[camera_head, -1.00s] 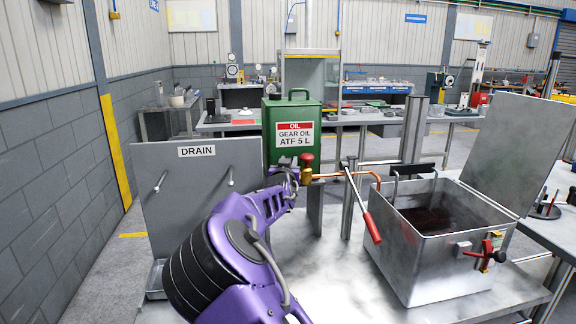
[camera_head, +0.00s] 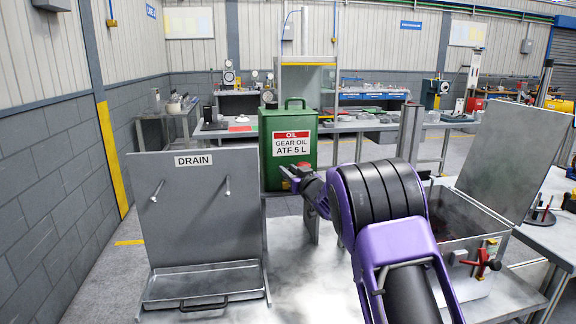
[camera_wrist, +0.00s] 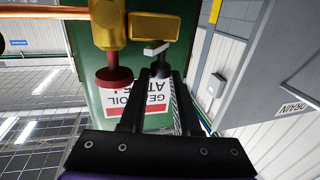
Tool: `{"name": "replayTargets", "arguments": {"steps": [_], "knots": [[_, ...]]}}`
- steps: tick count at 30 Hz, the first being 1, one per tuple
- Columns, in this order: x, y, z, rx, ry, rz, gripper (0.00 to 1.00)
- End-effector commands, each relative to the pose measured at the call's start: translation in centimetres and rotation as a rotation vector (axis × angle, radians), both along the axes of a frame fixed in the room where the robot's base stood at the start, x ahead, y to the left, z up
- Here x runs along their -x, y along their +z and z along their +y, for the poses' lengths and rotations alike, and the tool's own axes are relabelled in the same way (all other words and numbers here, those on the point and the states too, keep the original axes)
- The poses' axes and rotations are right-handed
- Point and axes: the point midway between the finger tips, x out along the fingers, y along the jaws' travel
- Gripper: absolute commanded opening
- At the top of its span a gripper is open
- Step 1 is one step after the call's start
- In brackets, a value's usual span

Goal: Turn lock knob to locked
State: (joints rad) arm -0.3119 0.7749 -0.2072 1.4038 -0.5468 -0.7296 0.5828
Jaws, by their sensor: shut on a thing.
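I cannot read whether the knob is at locked. A brass valve body (camera_wrist: 107,25) with a round red knob (camera_wrist: 114,77) stands just left of the fingers.
A green oil can (camera_head: 290,150) stands behind the valve area. At left are the DRAIN panel (camera_head: 190,215) and a shallow metal tray (camera_head: 200,285). The steel tank (camera_head: 475,285) with its raised lid (camera_head: 510,140) stands at right, partly behind my arm.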

Motion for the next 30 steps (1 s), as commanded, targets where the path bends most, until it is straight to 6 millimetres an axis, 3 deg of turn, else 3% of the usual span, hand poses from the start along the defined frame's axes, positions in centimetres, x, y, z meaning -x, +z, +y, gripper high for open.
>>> {"name": "replayTargets", "arguments": {"steps": [12, 27, 28, 30], "knots": [[-0.26, 0.02, -0.37, 0.001, 0.144, 0.001, 0.0], [-0.26, -0.11, -0.31, 0.003, 0.16, 0.0, 0.0], [-0.26, -0.12, -0.31, 0.003, 0.16, 0.0, 0.36], [-0.26, -0.12, -0.31, 0.003, 0.16, 0.0, 0.43]]}}
